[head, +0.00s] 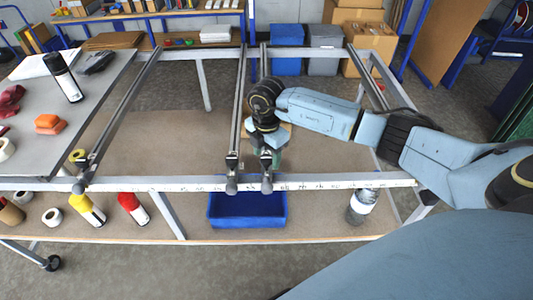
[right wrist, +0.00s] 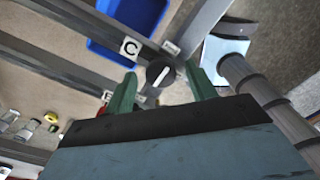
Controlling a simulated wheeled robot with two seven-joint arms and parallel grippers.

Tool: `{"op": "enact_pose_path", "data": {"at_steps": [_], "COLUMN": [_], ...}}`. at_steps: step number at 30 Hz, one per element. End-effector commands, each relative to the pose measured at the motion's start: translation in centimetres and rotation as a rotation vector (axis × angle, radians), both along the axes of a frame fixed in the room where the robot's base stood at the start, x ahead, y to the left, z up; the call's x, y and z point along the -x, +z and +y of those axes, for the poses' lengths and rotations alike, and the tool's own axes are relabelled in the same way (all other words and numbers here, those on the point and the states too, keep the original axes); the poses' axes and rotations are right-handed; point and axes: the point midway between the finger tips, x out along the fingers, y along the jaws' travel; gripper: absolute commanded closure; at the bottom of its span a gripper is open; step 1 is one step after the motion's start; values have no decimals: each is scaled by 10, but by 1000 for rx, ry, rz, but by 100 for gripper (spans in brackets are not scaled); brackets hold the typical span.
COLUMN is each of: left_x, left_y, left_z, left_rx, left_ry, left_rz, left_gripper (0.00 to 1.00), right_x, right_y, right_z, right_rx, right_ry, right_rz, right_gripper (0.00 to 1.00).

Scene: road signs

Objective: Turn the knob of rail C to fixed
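The rail C label, a white tag with a black C (right wrist: 130,47), shows in the right wrist view. Next to it is a round black knob (right wrist: 158,73) with a white pointer line lying diagonally. My right gripper (right wrist: 162,69) has its green fingers apart on either side of the knob; I cannot tell if they touch it. In the head view my right gripper (head: 275,158) is over the near end of the right one of two middle rails (head: 266,181). Small tags lie beside the knob, one lettered F (right wrist: 107,96), partly hidden. My left gripper is out of view.
The metal frame's front bar (head: 330,182) carries the rail ends. A blue bin (head: 246,222) sits on the shelf below. Another rail (head: 118,112) runs at left, close to a grey tabletop (head: 70,125) with tools. A bottle (head: 360,207) stands at right.

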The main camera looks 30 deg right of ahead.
Motion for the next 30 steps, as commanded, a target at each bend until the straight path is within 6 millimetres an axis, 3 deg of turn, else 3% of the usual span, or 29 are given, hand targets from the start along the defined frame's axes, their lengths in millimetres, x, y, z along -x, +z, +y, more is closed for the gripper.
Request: {"op": "enact_pose_path", "data": {"at_steps": [11, 24, 30], "left_x": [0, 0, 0], "left_y": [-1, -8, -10], "left_z": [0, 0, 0], "left_rx": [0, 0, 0], "left_ry": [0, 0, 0], "left_rz": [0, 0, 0], "left_gripper": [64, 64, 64], "right_x": [0, 0, 0], "right_y": [7, 97, 125], "right_z": [1, 0, 0], "right_rx": [-1, 0, 0], "right_ry": [3, 2, 1], "right_rz": [0, -3, 0], "right_gripper": [44, 44, 44]}}
